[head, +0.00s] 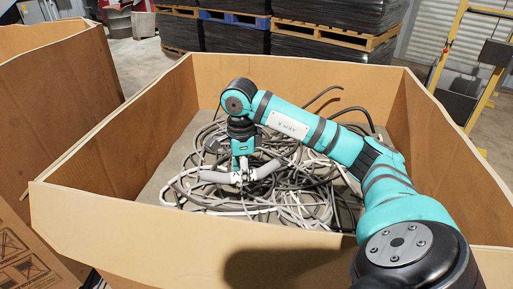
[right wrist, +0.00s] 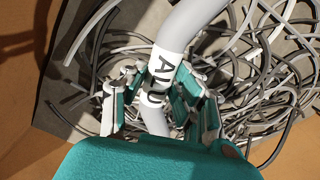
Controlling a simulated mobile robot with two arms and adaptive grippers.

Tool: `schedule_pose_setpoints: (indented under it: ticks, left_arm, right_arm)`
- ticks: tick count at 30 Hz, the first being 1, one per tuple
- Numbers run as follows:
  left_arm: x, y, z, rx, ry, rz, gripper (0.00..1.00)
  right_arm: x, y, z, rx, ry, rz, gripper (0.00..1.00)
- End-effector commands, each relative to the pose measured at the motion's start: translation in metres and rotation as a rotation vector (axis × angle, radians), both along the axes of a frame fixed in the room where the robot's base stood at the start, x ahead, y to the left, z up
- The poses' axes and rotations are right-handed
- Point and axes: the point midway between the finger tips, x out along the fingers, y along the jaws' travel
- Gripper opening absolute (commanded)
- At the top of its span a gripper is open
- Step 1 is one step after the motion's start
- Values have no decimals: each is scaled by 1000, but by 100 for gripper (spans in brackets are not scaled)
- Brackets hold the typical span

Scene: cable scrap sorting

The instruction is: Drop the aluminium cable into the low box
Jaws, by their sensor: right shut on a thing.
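The aluminium cable (head: 214,177) is a short, thick grey piece; in the right wrist view (right wrist: 193,28) it carries a white label reading "ALU". My right gripper (head: 243,176) is shut on it near the label, with fingers on both sides of the cable (right wrist: 160,95). It is inside the large open cardboard box, over the tangled cables; I cannot tell whether the held piece touches them. My left gripper is not in view. I cannot tell for certain which container is the low box; a cardboard piece with printed marks (head: 22,256) shows at the lower left.
The large cardboard box (head: 120,225) has high walls around my right gripper and holds many grey, white and black cables (head: 290,200). Another open cardboard box (head: 55,75) stands to the left. Wrapped pallets (head: 335,38) stand behind, and a yellow frame (head: 447,48) at right.

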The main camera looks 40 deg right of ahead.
Motion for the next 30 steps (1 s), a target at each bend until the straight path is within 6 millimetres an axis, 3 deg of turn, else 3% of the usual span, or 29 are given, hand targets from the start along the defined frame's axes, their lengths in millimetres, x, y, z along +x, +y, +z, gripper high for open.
schedule_pose_setpoints:
  ticks: [6,12,17,21,24,30]
  left_arm:
    - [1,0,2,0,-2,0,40]
    - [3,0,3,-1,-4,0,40]
    - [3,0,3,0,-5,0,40]
    - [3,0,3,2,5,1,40]
    - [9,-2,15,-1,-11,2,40]
    - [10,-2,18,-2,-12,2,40]
  right_arm:
    - [36,-46,-4,3,-1,-4,0]
    - [58,-75,-8,3,-2,-1,0]
    - [62,-82,-12,1,-1,2,0]
    - [61,-81,-29,2,3,3,0]
    - [61,-81,-42,2,1,3,0]
    - [62,-81,-44,0,-1,2,0]
